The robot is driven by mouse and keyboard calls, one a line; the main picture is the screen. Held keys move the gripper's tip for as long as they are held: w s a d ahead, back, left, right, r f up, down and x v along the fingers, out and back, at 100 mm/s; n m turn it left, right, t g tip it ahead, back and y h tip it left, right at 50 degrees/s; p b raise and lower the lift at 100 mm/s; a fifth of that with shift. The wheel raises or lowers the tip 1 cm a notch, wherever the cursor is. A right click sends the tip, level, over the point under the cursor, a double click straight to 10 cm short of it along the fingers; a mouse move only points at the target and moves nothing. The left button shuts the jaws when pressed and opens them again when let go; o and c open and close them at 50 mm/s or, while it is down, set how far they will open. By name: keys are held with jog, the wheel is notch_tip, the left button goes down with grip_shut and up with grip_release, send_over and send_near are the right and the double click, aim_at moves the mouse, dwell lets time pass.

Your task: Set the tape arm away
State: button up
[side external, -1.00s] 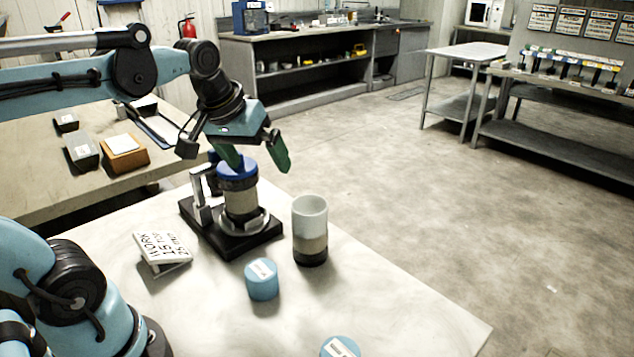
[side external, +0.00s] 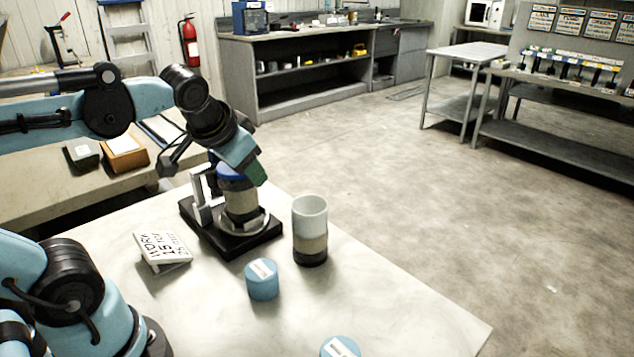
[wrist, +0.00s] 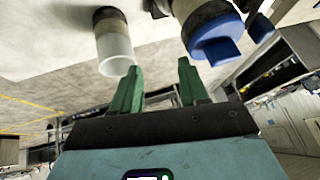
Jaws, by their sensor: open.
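A black-based stand (side external: 232,237) on the near table holds an upright core liner (side external: 240,202) with a blue cap (side external: 230,172). A silver upright with a dark part (side external: 202,200) stands at the liner's left side; it looks like the tape arm, though I cannot tell surely. My gripper (side external: 252,172) is open beside the cap's right side in the side view, partly covering it. In the wrist view, my gripper's green fingers (wrist: 159,82) are apart with nothing between them. The blue cap (wrist: 218,42) lies beyond and right of them; the tape arm cannot be made out there.
A white-topped tube (side external: 310,222) stands right of the stand, also in the wrist view (wrist: 115,52). A blue round container (side external: 262,282), another at the front edge (side external: 340,347) and a lettered sign (side external: 163,250) are nearby. The table's right front is clear.

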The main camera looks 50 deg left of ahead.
jog(key=a+r+y, duration=0.1)
jog(key=a+r, duration=0.1)
jog(key=a+r+n+g+y, duration=0.1)
jog(key=a+r, duration=0.2)
jog(key=s+a+r+g+y, duration=0.1)
jog(key=a+r, duration=0.2)
grip_shut()
jog(key=shift+f, duration=0.1)
jog(key=shift+x, duration=4.95)
jog(key=shift+w+a+n+g+y, duration=0.1)
jog(key=shift+a+n+g+y, duration=0.2)
jog(key=shift+n, duration=0.4)
jog(key=shift+w+a+n+g+y, duration=0.2)
jog(key=shift+a+n+g, duration=0.15)
jog(key=shift+n, duration=0.35)
jog(key=shift+a, duration=0.15)
jog(key=n+g, duration=0.1)
jog(key=a+n, duration=0.1)
jog(key=n, duration=0.1)
jog(key=shift+w+a+g+y, duration=0.15)
jog(key=shift+a+g+y, duration=0.1)
jog(key=shift+g+y, duration=0.1)
jog(key=a+n+g, duration=0.1)
jog(key=n, duration=0.1)
jog(key=s+a+n+g, duration=0.1)
jog(key=a+n+g, duration=0.1)
jog(key=shift+a+n, duration=0.1)
jog(key=shift+n, duration=0.3)
